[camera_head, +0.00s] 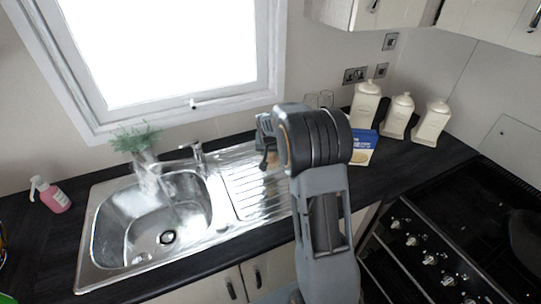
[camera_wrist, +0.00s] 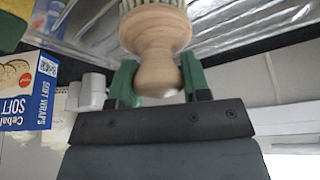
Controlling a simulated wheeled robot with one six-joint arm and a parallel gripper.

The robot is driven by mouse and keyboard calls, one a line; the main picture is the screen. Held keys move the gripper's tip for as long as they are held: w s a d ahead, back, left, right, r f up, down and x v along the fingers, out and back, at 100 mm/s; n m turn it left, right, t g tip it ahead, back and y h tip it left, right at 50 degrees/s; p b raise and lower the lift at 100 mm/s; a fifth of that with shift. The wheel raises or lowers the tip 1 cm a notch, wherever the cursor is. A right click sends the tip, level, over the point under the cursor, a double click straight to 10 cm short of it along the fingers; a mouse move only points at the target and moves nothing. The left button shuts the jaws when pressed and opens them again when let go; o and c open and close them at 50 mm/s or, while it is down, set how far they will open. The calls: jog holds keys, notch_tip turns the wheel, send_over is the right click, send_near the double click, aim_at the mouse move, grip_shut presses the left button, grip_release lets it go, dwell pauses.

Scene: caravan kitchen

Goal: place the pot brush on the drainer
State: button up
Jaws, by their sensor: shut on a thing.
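The pot brush (camera_wrist: 158,45) has a round wooden body and pale bristles. In the wrist view it sits between the green fingers of my gripper (camera_wrist: 157,82), which is shut on its wooden knob. The bristles point to the top of the picture, toward the shiny metal surface. In the head view my gripper (camera_head: 266,152) is over the right end of the drainer (camera_head: 252,184), the ribbed steel part right of the sink bowl. A small brown bit of the brush (camera_head: 268,160) shows there, mostly hidden by my arm. I cannot tell whether the bristles touch the drainer.
A blue wraps box (camera_head: 362,146) stands right of my gripper, near white canisters (camera_head: 402,117) and glasses. The sink bowl (camera_head: 150,222), tap (camera_head: 197,155) and plant (camera_head: 137,142) are to the left, with a pink soap bottle (camera_head: 52,195). A black hob is at right.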

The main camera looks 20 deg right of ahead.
aim_at(270, 158)
jog(key=shift+x, duration=0.9)
jog(key=shift+d+f+p, duration=0.15)
jog(key=shift+f+p, duration=0.2)
jog(key=shift+f, duration=0.95)
jog(key=shift+f, duration=0.15)
jog(key=o, duration=0.9)
jog(key=shift+o, duration=0.2)
